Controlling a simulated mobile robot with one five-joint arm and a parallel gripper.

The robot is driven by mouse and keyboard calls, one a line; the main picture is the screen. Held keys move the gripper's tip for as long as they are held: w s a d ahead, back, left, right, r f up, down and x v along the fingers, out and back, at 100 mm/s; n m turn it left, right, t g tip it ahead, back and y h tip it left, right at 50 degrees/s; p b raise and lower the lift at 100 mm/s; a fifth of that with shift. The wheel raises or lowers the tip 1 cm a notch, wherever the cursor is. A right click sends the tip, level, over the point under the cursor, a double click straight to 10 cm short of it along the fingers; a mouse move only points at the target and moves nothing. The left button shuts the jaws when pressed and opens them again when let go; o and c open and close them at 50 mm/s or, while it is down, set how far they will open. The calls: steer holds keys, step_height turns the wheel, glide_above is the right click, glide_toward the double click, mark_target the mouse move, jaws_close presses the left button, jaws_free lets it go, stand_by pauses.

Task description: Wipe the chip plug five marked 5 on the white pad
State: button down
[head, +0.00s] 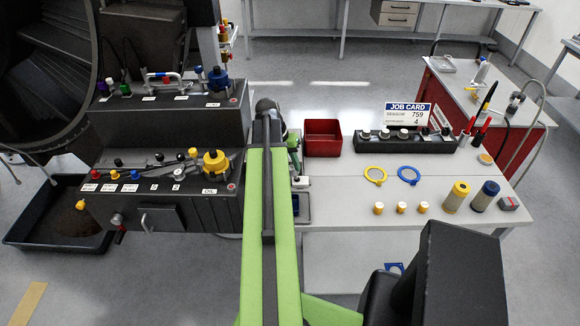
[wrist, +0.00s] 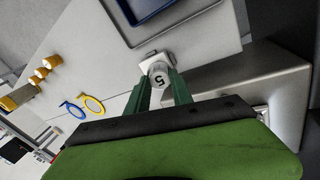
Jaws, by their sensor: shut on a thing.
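The chip plug marked 5 (wrist: 158,73) is a small grey-white cylinder with its number facing the wrist camera. My gripper (wrist: 160,84) is shut on it, with a dark green finger on each side. The plug is over the white pad (wrist: 146,57), a small pale block on the bench; whether they touch I cannot tell. In the head view my gripper (head: 295,158) is at the bench's left edge, partly hidden behind my green arm. The white pad (head: 302,182) shows just below it there.
A blue-rimmed tray (wrist: 178,27) lies beside the pad. A red bin (head: 323,121) stands behind. The dark engine-bay housing (head: 165,125) is close on the left.

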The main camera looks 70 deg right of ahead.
steer(key=shift+s+d, duration=0.3)
steer(key=shift+s, duration=0.45)
steer(key=shift+s+d, duration=0.25)
steer(key=shift+s, duration=0.55)
steer(key=shift+w, duration=0.15)
steer(key=shift+w+a, duration=0.25)
steer(key=shift+w, duration=0.45)
steer(key=shift+w+a, duration=0.3)
steer(key=shift+w, duration=0.5)
